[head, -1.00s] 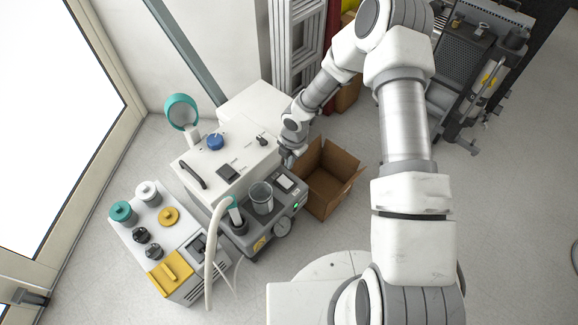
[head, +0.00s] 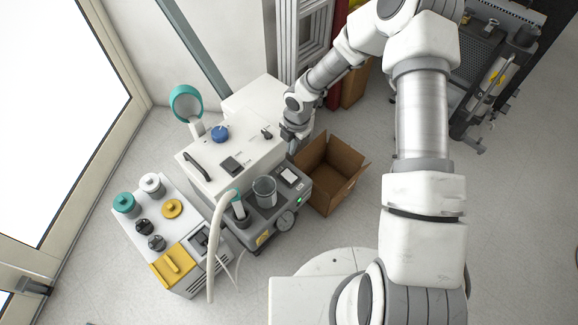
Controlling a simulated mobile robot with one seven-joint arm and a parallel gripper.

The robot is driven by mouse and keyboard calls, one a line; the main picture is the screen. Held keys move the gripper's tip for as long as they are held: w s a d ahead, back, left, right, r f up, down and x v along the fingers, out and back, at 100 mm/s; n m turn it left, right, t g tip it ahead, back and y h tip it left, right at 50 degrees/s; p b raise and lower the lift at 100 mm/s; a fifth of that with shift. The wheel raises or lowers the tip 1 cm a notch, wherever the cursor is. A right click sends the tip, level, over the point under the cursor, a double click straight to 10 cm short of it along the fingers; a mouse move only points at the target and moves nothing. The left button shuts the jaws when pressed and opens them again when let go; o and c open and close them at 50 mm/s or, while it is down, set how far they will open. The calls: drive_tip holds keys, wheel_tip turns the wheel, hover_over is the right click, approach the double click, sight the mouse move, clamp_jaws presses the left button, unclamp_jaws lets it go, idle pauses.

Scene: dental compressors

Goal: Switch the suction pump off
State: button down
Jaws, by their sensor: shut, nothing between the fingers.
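The suction pump appears to be the dark grey unit (head: 268,226) in the head view, with a clear jar (head: 264,191), a pale hose (head: 217,235) and a round gauge (head: 285,221). A small green light (head: 299,200) glows on its front right. A panel with a dark and white face (head: 289,176) is on its top right. My gripper (head: 291,152) is shut and empty, just behind the pump's back right corner, close to the white cabinet. The fingertips are small and partly hidden, so I cannot tell whether they touch anything. I cannot make out the switch.
A white cabinet (head: 232,159) with a blue knob (head: 220,133) stands behind the pump. A white unit with a yellow cover (head: 172,265) stands left. An open cardboard box (head: 331,173) lies close on the right. Clear floor lies in front.

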drive_tip(key=b, duration=0.5)
approach(287, 173)
drive_tip(key=f, duration=0.5)
drive_tip(key=shift+w+a+f, duration=0.2)
drive_tip(key=shift+w+a, duration=0.05)
drive_tip(key=shift+a, duration=0.05)
drive_tip(key=shift+w+a+f, duration=0.1)
drive_tip(key=shift+f, duration=0.55)
